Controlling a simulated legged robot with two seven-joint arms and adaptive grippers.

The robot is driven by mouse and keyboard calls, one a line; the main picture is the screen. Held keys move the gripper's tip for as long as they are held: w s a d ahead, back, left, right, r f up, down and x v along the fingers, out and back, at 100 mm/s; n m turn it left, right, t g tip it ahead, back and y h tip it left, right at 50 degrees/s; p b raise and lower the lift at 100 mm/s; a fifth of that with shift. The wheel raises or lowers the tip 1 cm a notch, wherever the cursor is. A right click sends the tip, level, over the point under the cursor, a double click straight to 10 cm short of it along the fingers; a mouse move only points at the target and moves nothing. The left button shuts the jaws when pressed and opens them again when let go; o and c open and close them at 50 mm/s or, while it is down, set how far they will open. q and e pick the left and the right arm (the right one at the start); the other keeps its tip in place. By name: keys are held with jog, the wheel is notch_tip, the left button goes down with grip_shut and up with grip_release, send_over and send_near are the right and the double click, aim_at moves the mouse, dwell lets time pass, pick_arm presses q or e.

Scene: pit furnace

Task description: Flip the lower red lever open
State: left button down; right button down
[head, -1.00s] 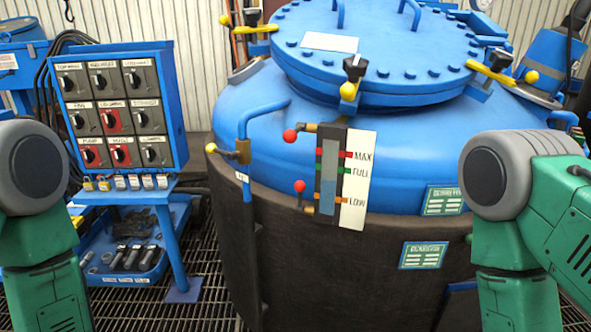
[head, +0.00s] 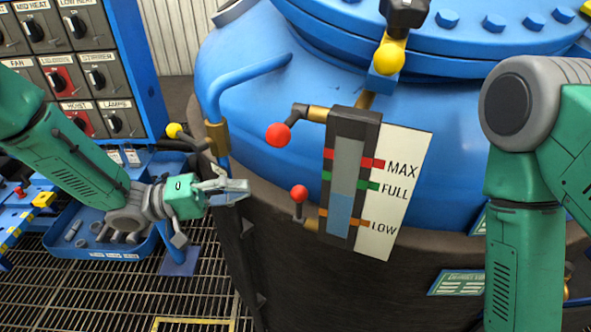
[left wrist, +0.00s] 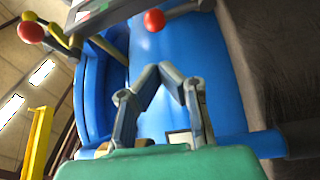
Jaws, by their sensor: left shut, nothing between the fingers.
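The lower red lever (head: 299,194) has a red ball on a short upright stem, at the lower left of the level gauge (head: 344,185). The upper red lever (head: 279,134) has its ball to the left of the gauge top. My left gripper (head: 247,188) is shut and empty, left of the lower lever and apart from it. In the left wrist view my left gripper (left wrist: 168,70) shows its fingertips together, and a red ball (left wrist: 154,20) is beyond them. My right arm is at the right of the head view, but its gripper is out of view.
A scale plate (head: 395,190) marked MAX, FULL and LOW stands right of the gauge. The blue furnace vessel (head: 270,90) is behind. A blue pipe with a yellow-knobbed valve (head: 174,130) is above my left gripper. A switch panel (head: 75,70) is at upper left.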

aim_at(299, 208)
pick_arm(q)
jog(key=shift+s, duration=0.1)
jog(key=d, duration=0.3)
jog(key=w+d, duration=0.1)
jog(key=d, duration=0.2)
jog(key=d+r, duration=0.1)
jog(key=d, duration=0.3)
jog(key=shift+w, duration=0.2)
